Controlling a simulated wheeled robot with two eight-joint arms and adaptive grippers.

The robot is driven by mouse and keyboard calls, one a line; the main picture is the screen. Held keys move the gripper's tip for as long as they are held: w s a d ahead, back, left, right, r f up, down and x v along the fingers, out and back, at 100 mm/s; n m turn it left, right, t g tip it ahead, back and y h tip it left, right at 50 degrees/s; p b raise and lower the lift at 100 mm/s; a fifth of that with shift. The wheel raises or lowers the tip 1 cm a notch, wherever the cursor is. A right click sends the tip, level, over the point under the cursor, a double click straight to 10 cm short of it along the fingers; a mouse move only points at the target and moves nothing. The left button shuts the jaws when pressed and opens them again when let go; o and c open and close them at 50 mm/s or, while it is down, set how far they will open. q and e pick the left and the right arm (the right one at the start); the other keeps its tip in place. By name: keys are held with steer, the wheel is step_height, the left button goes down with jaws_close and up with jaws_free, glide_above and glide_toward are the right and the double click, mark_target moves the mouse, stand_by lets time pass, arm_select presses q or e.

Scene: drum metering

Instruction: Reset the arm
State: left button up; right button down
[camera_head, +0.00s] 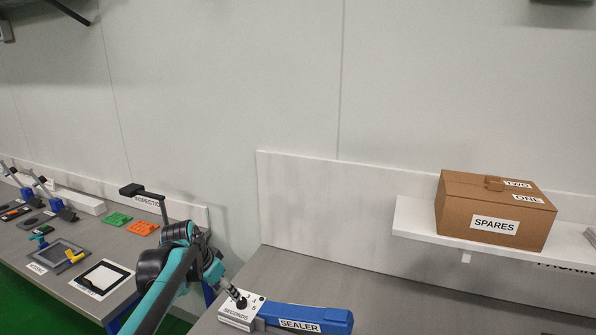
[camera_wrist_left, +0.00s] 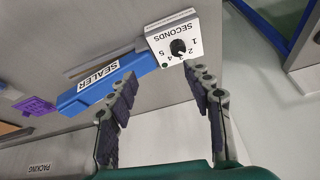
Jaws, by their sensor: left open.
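My left arm comes in from the bottom of the head view, and its gripper (camera_head: 228,283) is beside the sealer's dial end. In the left wrist view my left gripper (camera_wrist_left: 163,88) is open, with its two fingers apart and nothing between them. The sealer (camera_head: 300,317) is a blue bar with a white SECONDS dial box (camera_head: 240,310) and a dark knob. In the left wrist view the sealer (camera_wrist_left: 100,92) lies beyond the fingertips, with the dial box (camera_wrist_left: 175,38) at its end. Contact with the knob cannot be told. My right gripper is not in view.
A cardboard SPARES box (camera_head: 490,212) sits on a white shelf (camera_head: 415,220) at right. The left bench holds orange (camera_head: 142,228) and green (camera_head: 117,219) parts, a grey tray (camera_head: 60,256) and a white-framed pad (camera_head: 102,278). A gap separates the benches.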

arm_select(q)
steer(key=s+d+f+n+t+y, duration=0.1)
steer(key=s+d+f+n, duration=0.1)
steer(key=s, duration=1.1)
steer(key=s+d+f+n+t+y, duration=0.1)
steer(key=s+d+f+n+t, duration=0.1)
steer(key=s, duration=1.1)
steer(key=shift+s+f+n, duration=0.25)
steer(key=shift+f+n, duration=0.2)
steer(key=shift+n, duration=0.45)
